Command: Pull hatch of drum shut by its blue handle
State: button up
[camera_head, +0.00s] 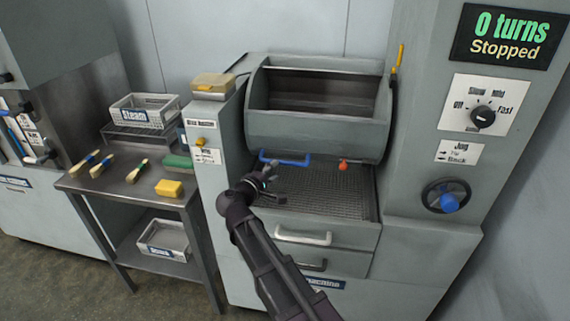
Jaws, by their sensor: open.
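The grey drum (257,93) sits in the machine's upper middle, its top opening showing a dark interior. The curved front panel (315,133) below the opening appears to be the hatch. The blue handle (286,162) is a horizontal bar at the panel's lower left edge. My gripper (274,186) is open and empty, just below and slightly left of the handle, over the perforated tray. It looks apart from the handle, though the depth gap is hard to judge. My dark arm reaches up from the bottom of the picture.
A red knob (343,165) is right of the handle. The perforated tray (335,200) lies below, above drawers with metal handles. A control column with a dial (482,117) and a blue-knobbed wheel (447,197) stands right. A side table (120,190) with brushes stands left.

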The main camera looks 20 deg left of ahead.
aim_at(284, 163)
jog(key=w, duration=0.4)
jog(key=w+d, duration=0.1)
jog(key=w, duration=0.1)
jog(key=shift+w+f, duration=0.2)
jog(key=shift+f, duration=0.1)
grip_shut()
